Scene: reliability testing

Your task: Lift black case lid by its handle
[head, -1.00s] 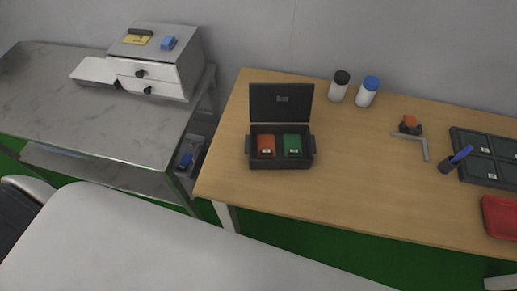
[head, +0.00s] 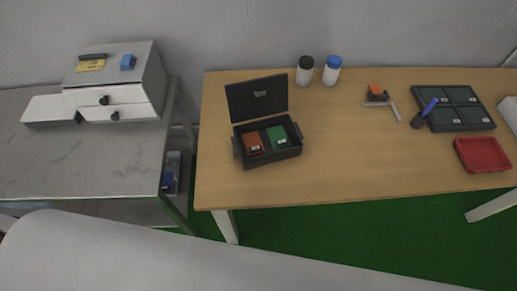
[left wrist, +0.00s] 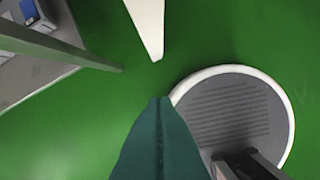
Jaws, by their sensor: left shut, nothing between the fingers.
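The black case (head: 268,158) sits on the wooden table with its lid (head: 257,99) standing open at the back, tilted up. A small light mark shows on the lid's inner face; I cannot make out a lid handle. Inside the case are an orange-red block (head: 254,141) and a green block (head: 277,137), side by side. My left gripper (left wrist: 158,103) shows in the left wrist view as teal fingers closed together, empty, over the green floor and away from the case. My right gripper is not in view.
The wooden table (head: 350,170) also holds two bottles (head: 305,70), an orange-and-black part (head: 376,94), a black compartment tray (head: 455,126), a blue-handled item (head: 424,112) and a red tray (head: 483,168). A metal bench (head: 100,170) with a drawer box (head: 120,75) stands left.

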